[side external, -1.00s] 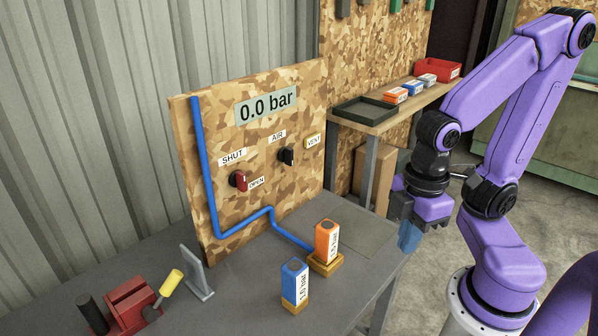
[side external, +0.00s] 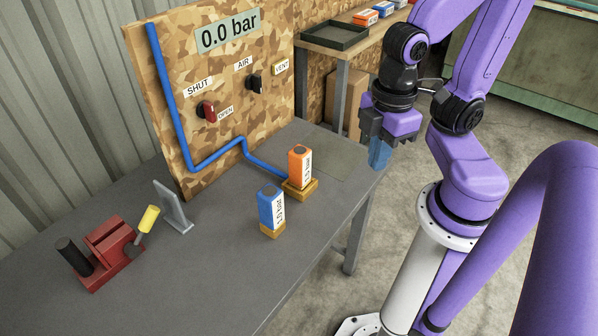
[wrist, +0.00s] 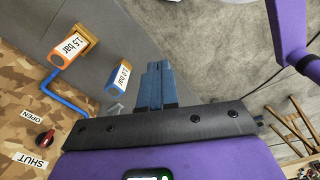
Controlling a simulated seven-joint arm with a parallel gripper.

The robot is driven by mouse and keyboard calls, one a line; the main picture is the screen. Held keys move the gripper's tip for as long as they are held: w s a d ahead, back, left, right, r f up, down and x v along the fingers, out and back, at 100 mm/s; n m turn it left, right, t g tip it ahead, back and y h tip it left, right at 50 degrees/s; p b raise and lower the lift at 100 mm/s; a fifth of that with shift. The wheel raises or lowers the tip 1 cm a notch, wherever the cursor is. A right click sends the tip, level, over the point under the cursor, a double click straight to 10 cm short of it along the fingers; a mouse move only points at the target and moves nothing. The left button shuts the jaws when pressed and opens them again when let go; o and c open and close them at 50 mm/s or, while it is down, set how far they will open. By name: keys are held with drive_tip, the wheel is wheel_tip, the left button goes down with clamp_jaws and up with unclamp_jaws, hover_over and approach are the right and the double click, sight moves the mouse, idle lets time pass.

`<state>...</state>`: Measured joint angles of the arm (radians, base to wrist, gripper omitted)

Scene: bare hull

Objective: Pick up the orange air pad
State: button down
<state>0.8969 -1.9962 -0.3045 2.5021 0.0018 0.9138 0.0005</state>
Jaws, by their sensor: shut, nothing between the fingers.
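The orange air pad (side external: 301,166) is an upright block with a white label, standing in a wooden base on the grey bench; the end of a blue hose meets that base. In the wrist view, the orange pad (wrist: 65,52) is at upper left and its label reads 1.5 bar. A similar blue pad (side external: 270,208) stands upright in front of it, and the blue pad also shows in the wrist view (wrist: 120,76). My gripper (side external: 379,156) is right of the orange pad, near the bench's right edge, apart from both pads. Its blue fingers (wrist: 158,68) are together and empty.
A camouflage board (side external: 225,110) with a 0.0 bar display, a red knob and a black knob stands behind the pads. A red vice (side external: 105,250) and a grey bracket (side external: 173,208) are at left. A black tray (side external: 335,36) sits on the rear shelf. The front of the bench is clear.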

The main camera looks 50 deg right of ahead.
idle(0.3)
drive_tip(key=shift+c, duration=1.6)
unclamp_jaws()
drive_tip(key=shift+a, duration=0.1)
